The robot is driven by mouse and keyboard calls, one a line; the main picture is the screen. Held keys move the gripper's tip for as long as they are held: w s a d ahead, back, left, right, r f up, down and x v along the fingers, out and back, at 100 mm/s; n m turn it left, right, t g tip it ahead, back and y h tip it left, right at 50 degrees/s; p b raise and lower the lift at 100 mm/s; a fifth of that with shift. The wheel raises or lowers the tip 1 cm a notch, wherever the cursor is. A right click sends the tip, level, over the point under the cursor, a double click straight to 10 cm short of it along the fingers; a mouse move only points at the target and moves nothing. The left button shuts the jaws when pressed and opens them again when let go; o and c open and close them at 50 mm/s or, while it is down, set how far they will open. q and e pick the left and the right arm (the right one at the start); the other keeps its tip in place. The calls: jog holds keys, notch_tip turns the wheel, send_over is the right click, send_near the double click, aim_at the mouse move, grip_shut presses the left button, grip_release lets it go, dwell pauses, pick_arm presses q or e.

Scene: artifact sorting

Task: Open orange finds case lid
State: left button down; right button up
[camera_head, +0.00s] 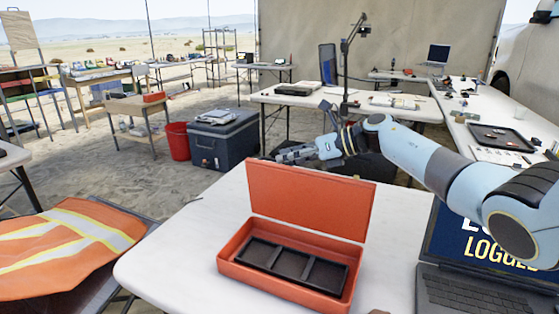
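The orange finds case (230,271) stands on the white table in front of me. Its lid (309,201) stands up, raised at the back edge. Inside is a black insert with three empty compartments. My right arm comes in from the right, and my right gripper (284,155) is beyond the lid, above and behind it, apart from it as far as I can see. The gripper is small and side-on, so I cannot tell whether its fingers are open or shut. My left gripper is not in view.
A laptop (470,285) stands at the right of the white table (176,260). An orange safety vest (65,245) hangs over a chair at the left. A blue cooler (224,139) and a red bucket (178,141) stand on the sand. The table left of the case is clear.

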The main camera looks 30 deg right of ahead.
jog(key=v, duration=0.9)
jog(key=shift+d, duration=0.2)
jog(key=shift+s, duration=0.1)
